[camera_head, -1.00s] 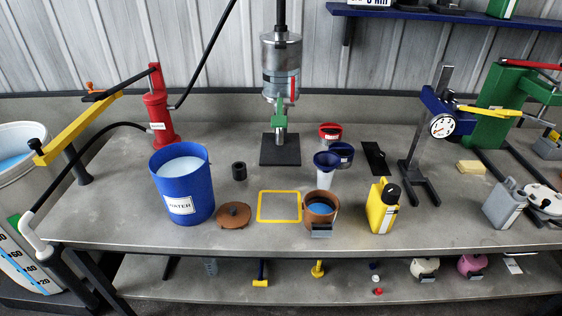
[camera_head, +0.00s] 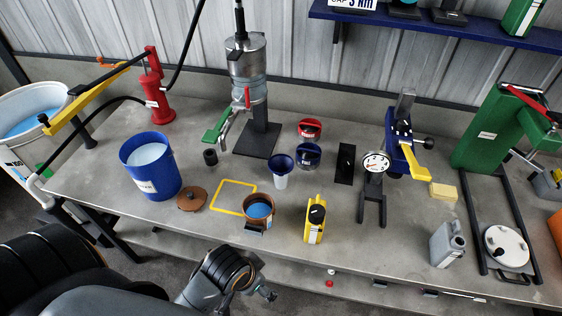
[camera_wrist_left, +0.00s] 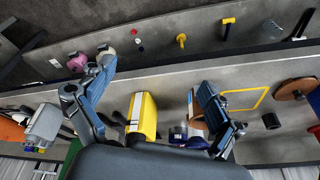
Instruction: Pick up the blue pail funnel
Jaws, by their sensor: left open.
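The blue pail funnel (camera_head: 281,169) stands on the bench in the head view, with a dark blue rim and a pale lower part. It is behind the brown pot with blue contents (camera_head: 257,211) and in front of a blue-rimmed cup (camera_head: 308,155). My left arm comes in at the bottom of the head view, low in front of the bench and apart from the funnel. In the left wrist view my left gripper (camera_wrist_left: 155,78) has its fingers wide apart and empty. A blue and white thing, probably the funnel (camera_wrist_left: 184,136), is partly hidden by one finger there. My right gripper is not seen.
A yellow jug (camera_head: 315,220) stands right of the brown pot. A blue water bucket (camera_head: 151,168) and a brown lid (camera_head: 191,199) are at the left. A metal column stand (camera_head: 257,139) rises behind, and a gauge stand (camera_head: 373,190) stands right.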

